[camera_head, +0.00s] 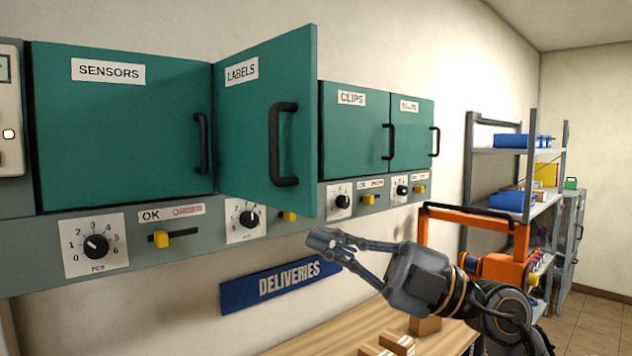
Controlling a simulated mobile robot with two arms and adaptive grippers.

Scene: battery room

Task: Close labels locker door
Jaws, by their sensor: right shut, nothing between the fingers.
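The LABELS locker door (262,140) is green with a black handle (284,145). It stands open, swung out from the wall between the SENSORS and CLIPS doors, and hides the inside of its locker. My right gripper (318,240) comes in from the lower right. It is shut and empty, just below the lower free corner of the LABELS door, and I cannot tell whether it touches the door. My left gripper is not in view.
The SENSORS door (120,135) and CLIPS door (352,145) are closed. Dials and yellow sliders (161,239) line the panel below. A blue DELIVERIES sign (280,282) hangs under it, above a wooden table (445,343) with small boxes. Shelves (535,205) stand at right.

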